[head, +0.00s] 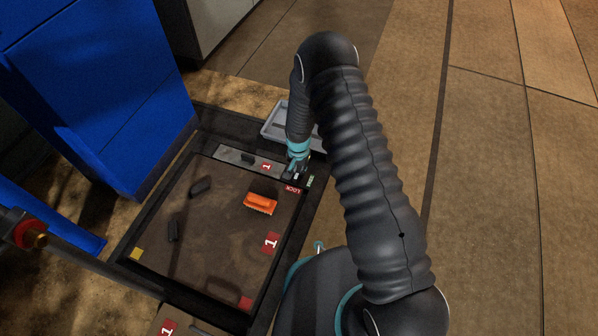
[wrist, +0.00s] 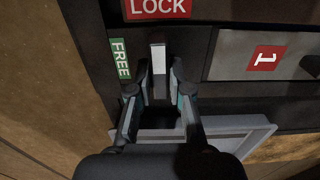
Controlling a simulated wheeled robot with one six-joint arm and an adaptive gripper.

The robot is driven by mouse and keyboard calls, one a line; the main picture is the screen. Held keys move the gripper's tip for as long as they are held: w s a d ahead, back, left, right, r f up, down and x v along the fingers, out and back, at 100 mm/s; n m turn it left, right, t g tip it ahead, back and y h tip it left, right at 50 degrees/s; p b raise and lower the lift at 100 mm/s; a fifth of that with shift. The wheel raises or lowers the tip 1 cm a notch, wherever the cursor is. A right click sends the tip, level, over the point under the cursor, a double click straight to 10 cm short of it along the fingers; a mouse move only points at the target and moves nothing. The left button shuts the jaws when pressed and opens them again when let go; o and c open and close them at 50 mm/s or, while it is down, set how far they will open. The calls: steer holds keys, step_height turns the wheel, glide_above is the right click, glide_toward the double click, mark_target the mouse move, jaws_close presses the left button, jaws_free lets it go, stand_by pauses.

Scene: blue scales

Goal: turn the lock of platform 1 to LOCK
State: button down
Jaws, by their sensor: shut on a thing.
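Platform 1 (head: 225,255) is a dark square plate in a black frame with a red "1" sign (head: 270,242). At its far right corner sit a red LOCK label (head: 293,189) and a green FREE label (head: 310,181). The wrist view shows the LOCK label (wrist: 158,8) at the top and the FREE label (wrist: 120,58) on the left. My gripper (wrist: 157,88) is shut on the grey lock lever (wrist: 158,55), whose visible end points up toward LOCK in that view. In the head view my gripper (head: 294,170) is at this corner and hides the lever.
An orange brush (head: 260,203) and dark pieces (head: 200,186) lie on the platform. A light panel (head: 235,157) with a "1" runs along its far edge. A grey tray (head: 272,122) lies beyond my gripper. A blue cabinet (head: 100,80) stands at the left.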

mark_target(298, 172)
steer(key=shift+s, duration=0.1)
stand_by(0.5)
steer(key=c, duration=1.1)
jaws_free()
step_height(298, 172, up, 12)
